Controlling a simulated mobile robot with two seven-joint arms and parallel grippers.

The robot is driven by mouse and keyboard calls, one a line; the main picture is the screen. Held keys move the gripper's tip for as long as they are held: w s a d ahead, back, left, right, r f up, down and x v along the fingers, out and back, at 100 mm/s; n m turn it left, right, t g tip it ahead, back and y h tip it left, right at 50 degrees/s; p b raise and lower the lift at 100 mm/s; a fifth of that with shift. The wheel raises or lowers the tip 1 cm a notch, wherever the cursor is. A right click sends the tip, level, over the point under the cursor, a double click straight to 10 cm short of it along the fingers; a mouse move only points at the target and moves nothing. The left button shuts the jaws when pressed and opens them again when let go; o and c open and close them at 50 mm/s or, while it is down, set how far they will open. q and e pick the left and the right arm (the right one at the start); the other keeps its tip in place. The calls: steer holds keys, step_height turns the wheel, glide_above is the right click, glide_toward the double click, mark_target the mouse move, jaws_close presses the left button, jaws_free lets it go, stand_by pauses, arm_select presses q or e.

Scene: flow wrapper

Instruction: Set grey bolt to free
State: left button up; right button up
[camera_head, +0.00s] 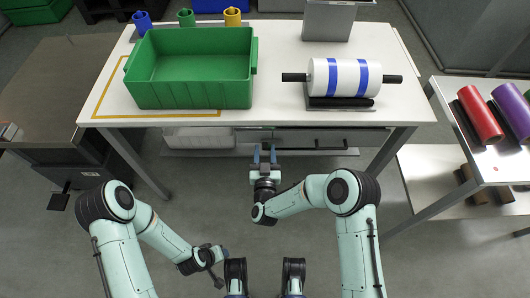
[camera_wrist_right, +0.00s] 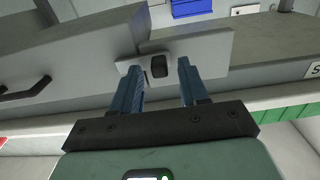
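A grey bolt with a dark knob (camera_wrist_right: 159,66) sits on a light grey plate (camera_wrist_right: 205,50) at the seam of the grey drawer fronts in the right wrist view. My right gripper (camera_head: 265,153) is open at the front of the table, below its edge, and hides the bolt in the head view. In the right wrist view, its two blue fingers (camera_wrist_right: 160,84) are apart, with the knob between and just beyond the tips. No contact is visible. My left gripper (camera_head: 219,268) hangs low over the floor, away from the table; its finger gap is unclear.
The white table (camera_head: 280,60) carries a green crate (camera_head: 190,68), a white roll with blue bands (camera_head: 345,78) and several coloured cups at the back. A drawer handle (camera_wrist_right: 25,89) is left of the bolt in the wrist view. A side rack (camera_head: 460,155) with rolls stands right.

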jaws_close()
steer(key=shift+a+f+b, duration=0.1)
steer(key=shift+a+b, duration=0.25)
steer(key=shift+a, duration=1.65)
steer(key=shift+o, duration=0.6)
jaws_free()
arm_select(q)
steer(key=shift+w+a+f, duration=0.25)
steer(key=shift+w+f, duration=0.1)
steer(key=shift+w, duration=0.15)
steer(key=shift+g, duration=0.4)
steer(key=s, duration=0.1)
steer(key=s+d+r+p, duration=0.2)
steer(key=shift+s+r, duration=0.25)
steer(key=shift+s, duration=0.05)
arm_select(e)
steer(key=s, duration=1.3)
steer(key=shift+s, duration=0.25)
arm_select(q)
steer(key=shift+a, duration=0.1)
arm_select(e)
steer(key=shift+d, duration=0.1)
